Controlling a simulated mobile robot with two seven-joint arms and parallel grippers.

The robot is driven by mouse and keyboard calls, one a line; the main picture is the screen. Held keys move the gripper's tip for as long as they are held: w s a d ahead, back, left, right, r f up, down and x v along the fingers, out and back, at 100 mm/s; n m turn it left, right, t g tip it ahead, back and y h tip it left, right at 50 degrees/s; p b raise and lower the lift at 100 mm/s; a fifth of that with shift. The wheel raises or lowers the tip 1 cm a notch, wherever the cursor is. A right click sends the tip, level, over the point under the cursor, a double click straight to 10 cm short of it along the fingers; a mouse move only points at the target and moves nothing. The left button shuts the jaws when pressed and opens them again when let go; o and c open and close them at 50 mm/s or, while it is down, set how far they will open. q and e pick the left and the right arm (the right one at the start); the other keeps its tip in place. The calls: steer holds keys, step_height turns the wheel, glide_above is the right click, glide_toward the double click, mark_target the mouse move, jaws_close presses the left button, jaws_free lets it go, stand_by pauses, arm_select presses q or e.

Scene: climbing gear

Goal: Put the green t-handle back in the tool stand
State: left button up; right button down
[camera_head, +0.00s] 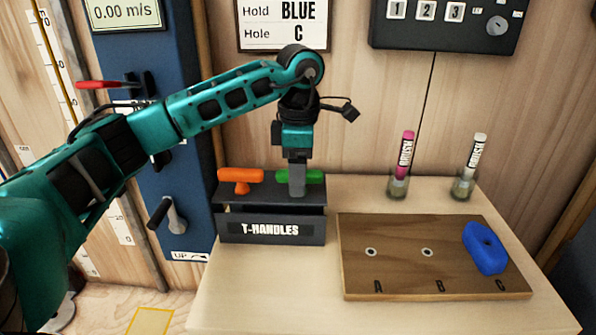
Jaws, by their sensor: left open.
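The tool stand (270,230) is a dark two-level rack labelled "T-HANDLES" at the table's back left. The green t-handle (314,175) is at the stand's right side, with its bar level and at about the height of the orange t-handle's bar. My left gripper (297,180) points straight down at the green bar's middle and is open. One finger covers the middle of the bar, and the shaft is hidden, so I cannot tell how deep it sits. My right gripper is not in view.
An orange t-handle (241,176) stands in the stand's left side, close to my left gripper. A wooden board (400,272) with a blue hold (485,248) lies to the right. A pink tube (404,158) and a white tube (475,155) stand in glasses behind it.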

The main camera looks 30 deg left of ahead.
arm_select(q)
step_height(320, 180, up, 13)
steer(key=p, duration=0.2)
stand_by(0.3)
steer(key=shift+f, duration=0.1)
